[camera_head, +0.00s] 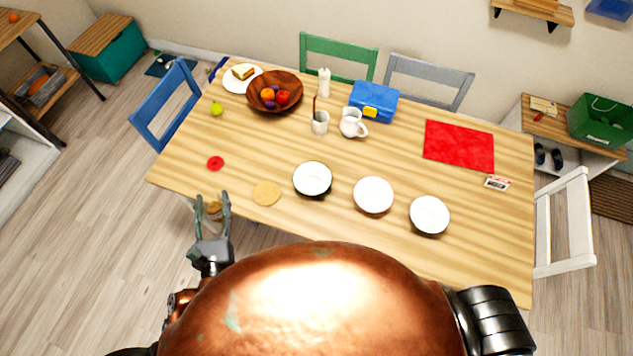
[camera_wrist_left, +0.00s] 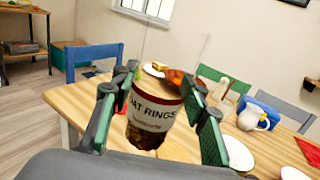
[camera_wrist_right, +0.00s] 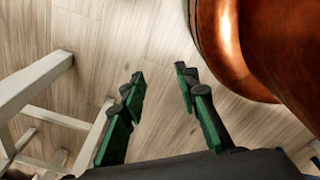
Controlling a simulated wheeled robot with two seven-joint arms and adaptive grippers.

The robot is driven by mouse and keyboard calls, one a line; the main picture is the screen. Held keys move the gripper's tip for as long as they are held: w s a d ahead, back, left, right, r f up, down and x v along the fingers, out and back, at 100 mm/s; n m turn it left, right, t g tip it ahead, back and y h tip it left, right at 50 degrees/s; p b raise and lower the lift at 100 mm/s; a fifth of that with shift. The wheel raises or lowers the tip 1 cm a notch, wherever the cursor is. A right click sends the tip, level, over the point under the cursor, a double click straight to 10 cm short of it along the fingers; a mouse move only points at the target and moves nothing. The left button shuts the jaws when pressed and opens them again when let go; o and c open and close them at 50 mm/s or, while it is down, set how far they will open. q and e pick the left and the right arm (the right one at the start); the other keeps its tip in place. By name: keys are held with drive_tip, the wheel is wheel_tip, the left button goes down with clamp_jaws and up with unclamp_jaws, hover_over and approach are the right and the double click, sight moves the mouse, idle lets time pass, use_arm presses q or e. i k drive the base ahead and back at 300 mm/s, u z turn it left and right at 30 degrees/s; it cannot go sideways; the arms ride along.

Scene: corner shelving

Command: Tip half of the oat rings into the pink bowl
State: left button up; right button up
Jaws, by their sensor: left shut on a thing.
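The oat rings jar (camera_wrist_left: 150,115), with a label reading OAT RINGS and brown contents low inside, is between the fingers of my left gripper (camera_head: 211,200). The gripper is shut on it at the table's left front edge. In the head view the jar (camera_head: 213,209) is small and partly hidden by the fingers. Three bowls stand in a row on the table: a left bowl (camera_head: 312,179), a middle bowl (camera_head: 373,195) and a right bowl (camera_head: 429,215). All look white inside; I cannot tell which is pink. My right gripper (camera_wrist_right: 159,73) is open and empty above the floor.
On the table (camera_head: 290,225), a round tan mat (camera_head: 266,193) and a red disc (camera_head: 215,163) lie near the jar. A fruit bowl (camera_head: 262,103), a white cup (camera_head: 320,124), a jug (camera_head: 352,123) and a blue box (camera_head: 374,101) stand farther back. A red mat (camera_head: 459,146) lies right.

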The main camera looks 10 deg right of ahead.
sight(374, 195)
drive_tip(key=u, duration=0.9)
drive_tip(key=k, duration=1)
drive_tip(key=z, duration=1.35)
drive_tip(key=i, duration=0.5)
drive_tip(key=u, duration=0.1)
